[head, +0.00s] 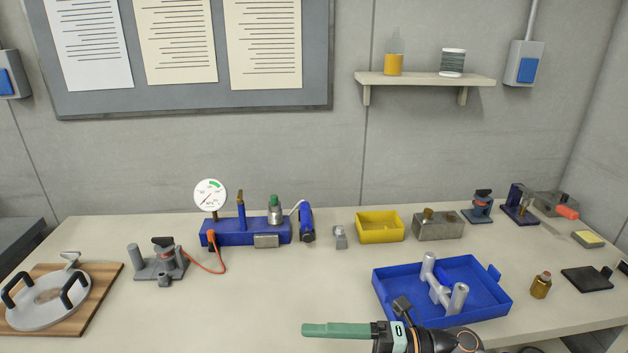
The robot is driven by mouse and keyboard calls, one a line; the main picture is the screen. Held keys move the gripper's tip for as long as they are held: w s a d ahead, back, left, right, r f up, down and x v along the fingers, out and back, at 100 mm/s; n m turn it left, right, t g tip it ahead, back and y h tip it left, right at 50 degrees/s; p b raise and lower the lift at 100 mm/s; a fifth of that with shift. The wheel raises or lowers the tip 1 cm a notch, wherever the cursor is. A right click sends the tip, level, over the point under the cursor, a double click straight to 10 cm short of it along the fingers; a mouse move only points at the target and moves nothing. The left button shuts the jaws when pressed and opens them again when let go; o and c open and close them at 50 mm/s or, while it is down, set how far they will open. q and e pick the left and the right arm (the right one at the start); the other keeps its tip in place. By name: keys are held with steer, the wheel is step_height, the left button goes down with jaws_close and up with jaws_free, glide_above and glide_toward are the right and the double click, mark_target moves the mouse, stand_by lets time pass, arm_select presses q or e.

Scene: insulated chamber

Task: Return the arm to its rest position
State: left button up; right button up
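My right gripper (337,329) is at the bottom of the head view, in front of the blue tray. Its green fingers point left over the bare front of the table. They show edge-on as one green shape, so I cannot tell whether they are open or shut. No object shows at the fingertips. The dark wrist stands close to the tray's front edge and hides part of it. My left gripper is not in view.
The blue tray (391,297) holds a grey metal part (441,288). A brass bottle (540,285) stands right of it. A blue pump with a gauge (210,194), a yellow bin (380,227) and a grey box (438,225) line the back. The front middle is clear.

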steer(key=w+d+f+m+t+h, duration=0.1)
steer(key=d+f+m+t+h, duration=0.3)
steer(key=m, duration=0.4)
steer(key=w+d+f+m+t+h+p, duration=0.1)
steer(key=d+f+m+t+h, duration=0.2)
steer(key=m+t, duration=0.4)
steer(key=d+f+m+t+h, duration=0.3)
steer(key=f+m+t, duration=0.1)
steer(key=m, duration=0.5)
steer(key=s+d+f+m+g+h, duration=0.2)
steer(key=s+f+m+g, duration=0.1)
steer(key=s+f, duration=0.3)
steer(key=s+d+f+m+g+h, duration=0.3)
steer(key=s+f+m, duration=0.2)
steer(key=s+f, duration=0.2)
step_height(320, 180, down, 3)
steer(key=shift+s+d+r+h, duration=0.1)
steer(key=shift+s+d+h, duration=0.2)
